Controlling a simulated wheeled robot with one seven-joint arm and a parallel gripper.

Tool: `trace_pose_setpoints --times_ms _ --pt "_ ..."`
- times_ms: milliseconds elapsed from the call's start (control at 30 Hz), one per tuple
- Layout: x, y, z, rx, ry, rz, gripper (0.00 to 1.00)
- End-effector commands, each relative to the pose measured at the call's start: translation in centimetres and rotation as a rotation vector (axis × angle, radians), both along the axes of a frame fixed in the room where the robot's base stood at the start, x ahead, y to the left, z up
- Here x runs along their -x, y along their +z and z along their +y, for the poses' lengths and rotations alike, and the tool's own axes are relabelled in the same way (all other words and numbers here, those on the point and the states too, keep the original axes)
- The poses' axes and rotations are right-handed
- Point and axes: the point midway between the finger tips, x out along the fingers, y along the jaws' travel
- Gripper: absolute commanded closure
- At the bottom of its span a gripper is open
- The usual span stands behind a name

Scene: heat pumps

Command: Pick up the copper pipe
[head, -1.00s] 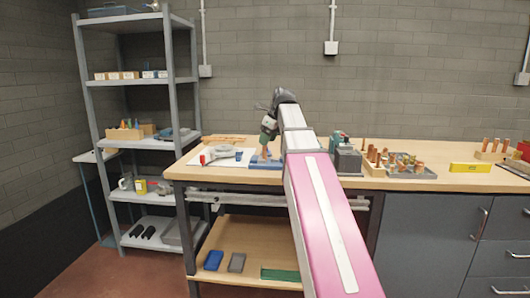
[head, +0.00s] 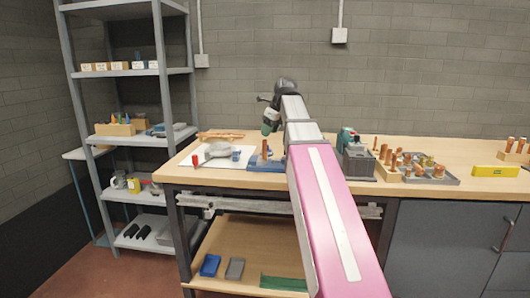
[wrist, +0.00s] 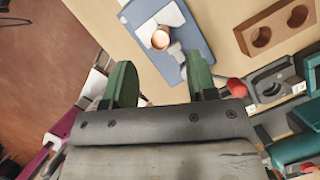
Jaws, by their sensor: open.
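An upright copper pipe (head: 265,149) stands in a blue fixture (head: 256,167) near the front edge of the workbench. In the wrist view the pipe's round copper end (wrist: 160,39) shows from above, beside a pale block on the blue plate (wrist: 201,42). My gripper (head: 269,124) is above the pipe in the head view. In the wrist view its two green fingers (wrist: 160,82) are spread apart with nothing between them. The pipe is beyond the fingertips, roughly in line with the gap, and apart from them.
A wooden block with two holes (wrist: 276,29) and a dark grey device with a red knob (wrist: 268,85) lie right of the fixture. Several copper fittings (head: 408,164) stand farther right on the bench. A white sheet (head: 215,160) is at left. Shelving (head: 165,75) stands at far left.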

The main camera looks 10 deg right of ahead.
Motion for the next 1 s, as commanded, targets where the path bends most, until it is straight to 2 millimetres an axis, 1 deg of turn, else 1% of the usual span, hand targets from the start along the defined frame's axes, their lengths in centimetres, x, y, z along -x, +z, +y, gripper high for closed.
trace_pose_setpoints --times_ms 33,133,200,367,467,733,833,1000 --pt "-0.1 -0.9 0.3 0.000 0.001 0.003 0.47" --pt "-0.5 -2.1 0.7 0.000 0.001 0.001 0.47" --pt "-0.7 -2.8 0.9 0.000 0.002 0.002 0.47" --pt "-1.0 -3.5 1.1 0.000 0.001 0.001 0.47" --pt "-1.2 -4.2 1.3 0.000 0.001 0.001 0.47" --pt "-2.1 -7.5 2.1 0.000 0.001 0.003 0.47" --pt "-2.2 -7.9 2.3 0.001 0.000 0.001 0.47" --pt "-2.2 -7.9 2.3 0.000 0.000 0.000 0.47"
